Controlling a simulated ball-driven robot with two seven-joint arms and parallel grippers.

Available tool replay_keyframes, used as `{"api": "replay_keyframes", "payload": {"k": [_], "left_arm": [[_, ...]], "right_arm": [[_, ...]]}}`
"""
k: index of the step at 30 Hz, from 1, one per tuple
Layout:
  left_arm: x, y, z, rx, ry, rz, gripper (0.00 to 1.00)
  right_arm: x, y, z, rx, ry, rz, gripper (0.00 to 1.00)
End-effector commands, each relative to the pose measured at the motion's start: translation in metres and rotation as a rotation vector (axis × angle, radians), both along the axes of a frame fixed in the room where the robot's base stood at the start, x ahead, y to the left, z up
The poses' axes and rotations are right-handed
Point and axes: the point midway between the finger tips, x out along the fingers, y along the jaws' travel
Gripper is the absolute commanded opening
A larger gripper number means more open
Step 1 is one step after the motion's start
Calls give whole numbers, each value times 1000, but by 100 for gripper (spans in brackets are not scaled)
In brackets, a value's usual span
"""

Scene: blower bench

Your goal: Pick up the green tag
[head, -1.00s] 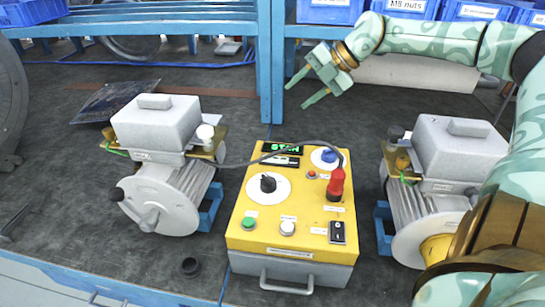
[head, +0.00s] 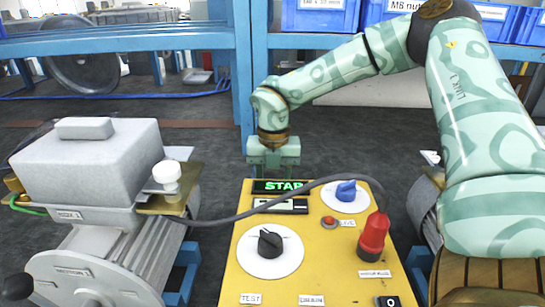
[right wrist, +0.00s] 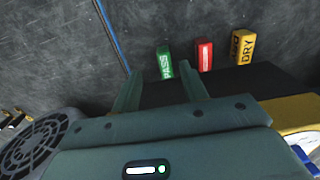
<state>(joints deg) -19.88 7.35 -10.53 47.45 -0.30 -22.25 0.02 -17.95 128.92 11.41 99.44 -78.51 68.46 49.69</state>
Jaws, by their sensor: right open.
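The green tag (right wrist: 165,66), marked PASS, shows in the right wrist view on the dark surface, just beyond the fingertips and roughly between them. My right gripper (right wrist: 159,82) is open, with nothing between its fingers. In the head view my right gripper (head: 273,158) points down just behind the yellow control box, which hides its fingertips. The tags cannot be seen in the head view. My left gripper is in neither view.
A red tag (right wrist: 205,55) and a yellow DRY tag (right wrist: 242,47) lie right of the green one. The yellow control box (head: 310,265) stands in front, with a cable and red plug (head: 373,238). A grey blower unit (head: 85,165) is at left. A blue post (head: 251,75) rises behind.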

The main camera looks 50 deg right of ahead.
Motion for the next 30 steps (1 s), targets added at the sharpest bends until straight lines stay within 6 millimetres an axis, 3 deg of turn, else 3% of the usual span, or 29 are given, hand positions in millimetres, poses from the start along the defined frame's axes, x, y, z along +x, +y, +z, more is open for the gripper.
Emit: {"api": "replay_keyframes", "payload": {"k": [5,13,20,25,30], "left_arm": [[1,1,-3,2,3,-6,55],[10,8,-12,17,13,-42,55],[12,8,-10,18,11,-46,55],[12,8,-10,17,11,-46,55],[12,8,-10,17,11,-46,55]], "right_arm": [[-1,-1,-12,1,1,0,44],[-5,-4,-55,2,4,0,44],[-4,-4,-55,0,-2,-1,44],[-4,-4,-55,0,-2,-1,0],[-4,-4,-55,0,-2,-1,0]]}}
